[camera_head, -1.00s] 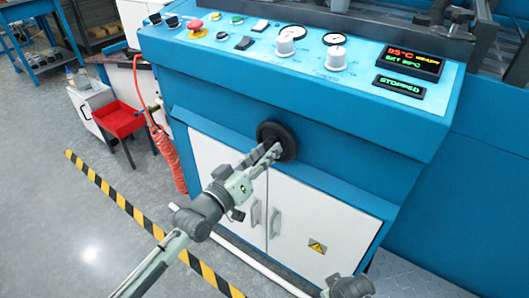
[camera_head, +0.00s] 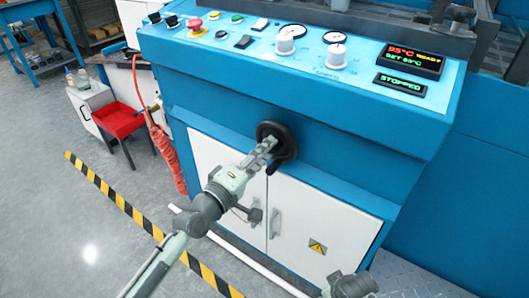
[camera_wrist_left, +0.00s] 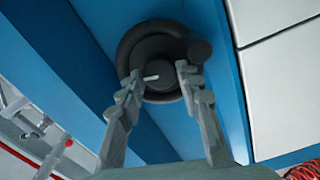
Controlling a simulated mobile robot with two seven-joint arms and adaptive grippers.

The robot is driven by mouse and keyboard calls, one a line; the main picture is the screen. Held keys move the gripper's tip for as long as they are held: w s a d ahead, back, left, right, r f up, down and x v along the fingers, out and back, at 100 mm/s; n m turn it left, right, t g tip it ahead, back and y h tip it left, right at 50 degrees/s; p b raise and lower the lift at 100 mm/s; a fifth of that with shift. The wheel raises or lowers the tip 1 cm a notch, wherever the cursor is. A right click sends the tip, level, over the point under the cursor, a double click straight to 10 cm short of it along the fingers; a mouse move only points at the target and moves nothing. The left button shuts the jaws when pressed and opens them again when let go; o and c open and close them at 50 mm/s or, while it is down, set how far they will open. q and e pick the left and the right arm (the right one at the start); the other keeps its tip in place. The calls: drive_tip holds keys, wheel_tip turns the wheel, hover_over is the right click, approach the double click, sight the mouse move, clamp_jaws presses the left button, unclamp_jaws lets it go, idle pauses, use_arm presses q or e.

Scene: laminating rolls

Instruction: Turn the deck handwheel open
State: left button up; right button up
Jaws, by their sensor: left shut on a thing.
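The black deck handwheel (camera_head: 284,134) sits on the blue front face of the machine, below the control panel. In the left wrist view the handwheel (camera_wrist_left: 150,37) faces me, with a round knob at its upper right rim and a pale mark by its hub. My left gripper (camera_head: 268,146) reaches it from the lower left in the head view. In the left wrist view its two fingers (camera_wrist_left: 158,78) lie on either side of the wheel's middle, shut on it. The fingers hide part of the wheel.
The panel above (camera_head: 300,50) has knobs, gauges, a red stop button (camera_head: 195,28) and displays reading 95°C READY and STOPPED. White cabinet doors (camera_head: 320,220) with handles lie below the wheel. A red tray (camera_head: 118,121) stands at left. The floor at left is mostly clear.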

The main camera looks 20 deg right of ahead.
use_arm(q)
drive_tip(key=shift+n, duration=0.4)
drive_tip(key=o, duration=1.2)
drive_tip(key=shift+c, duration=0.2)
drive_tip(key=v, duration=1.2)
drive_tip(key=shift+s, duration=0.1)
